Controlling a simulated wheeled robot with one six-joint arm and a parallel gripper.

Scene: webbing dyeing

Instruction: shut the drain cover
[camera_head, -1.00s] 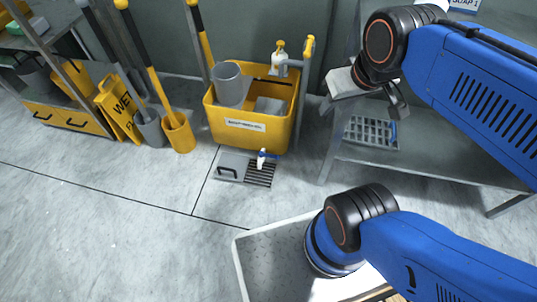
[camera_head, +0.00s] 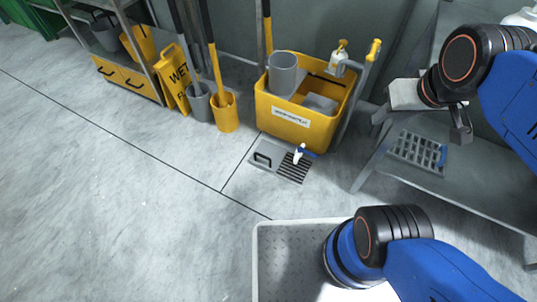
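The drain is in the floor in front of the yellow mop bucket. Its flat grey cover (camera_head: 264,157) with a black handle lies at the left of the dark slatted grate (camera_head: 293,170). The slats are exposed. A small white and blue object (camera_head: 300,153) stands at the grate's back edge, overlapping it in the picture. My gripper (camera_head: 460,125) is at the upper right, well apart from the drain and in front of the metal table. One dark finger shows; its opening and any hold are unclear.
The yellow mop bucket (camera_head: 285,127) stands just behind the drain. A yellow wet-floor sign (camera_head: 174,80) and a yellow tub (camera_head: 226,115) are to its left. A metal table (camera_head: 480,190) stands at right, a pale tray (camera_head: 262,255) in front. Left floor is clear.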

